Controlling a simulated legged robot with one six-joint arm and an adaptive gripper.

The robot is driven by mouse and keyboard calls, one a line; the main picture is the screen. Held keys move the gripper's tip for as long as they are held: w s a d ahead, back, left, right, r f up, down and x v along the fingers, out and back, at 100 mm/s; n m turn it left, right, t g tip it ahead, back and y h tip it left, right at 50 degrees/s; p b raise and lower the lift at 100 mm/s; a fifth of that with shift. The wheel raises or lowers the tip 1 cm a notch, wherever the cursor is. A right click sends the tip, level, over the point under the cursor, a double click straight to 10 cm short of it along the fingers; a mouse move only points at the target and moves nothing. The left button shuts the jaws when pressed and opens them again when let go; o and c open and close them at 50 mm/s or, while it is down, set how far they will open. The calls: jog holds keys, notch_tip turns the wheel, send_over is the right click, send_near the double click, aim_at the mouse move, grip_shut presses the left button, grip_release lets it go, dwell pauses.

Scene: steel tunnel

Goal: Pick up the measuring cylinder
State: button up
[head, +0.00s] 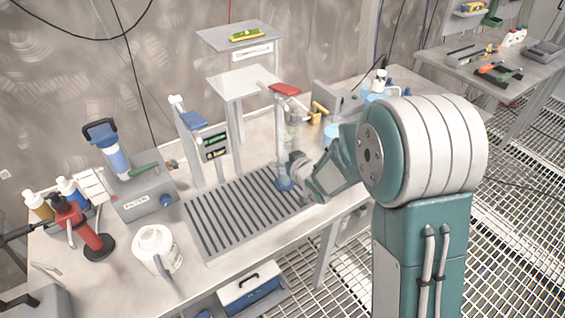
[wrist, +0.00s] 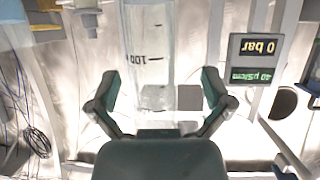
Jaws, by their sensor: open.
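The measuring cylinder (head: 283,142) is clear and tall with a blue foot, and stands upright on the slatted grate (head: 235,220) of the bench. My gripper (head: 291,163) is at its lower part in the head view, on its right side. In the wrist view the clear cylinder (wrist: 150,35) with an upside-down "100" mark lies ahead, between and beyond the fingertips. The two dark green fingers of my gripper (wrist: 160,88) are spread wide on either side of it, open and empty. Whether they touch the glass cannot be told.
A red-handled tap (head: 285,89) is above the cylinder. A display panel (head: 215,147) stands to the left; it also shows in the wrist view (wrist: 254,60). A white jug (head: 155,248), a filter unit (head: 140,190) and bottles crowd the bench's left. Blue-tinted glassware (head: 332,130) stands behind my gripper.

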jog(key=shift+w+a+f, duration=0.2)
jog(key=shift+w, duration=0.25)
jog(key=shift+w+d+f, duration=0.1)
jog(key=shift+w, duration=0.1)
jog(key=shift+d, duration=0.25)
jog(key=shift+a, duration=0.15)
jog(key=c, duration=1.2)
jog(key=shift+a, duration=0.15)
jog(key=shift+c, duration=0.5)
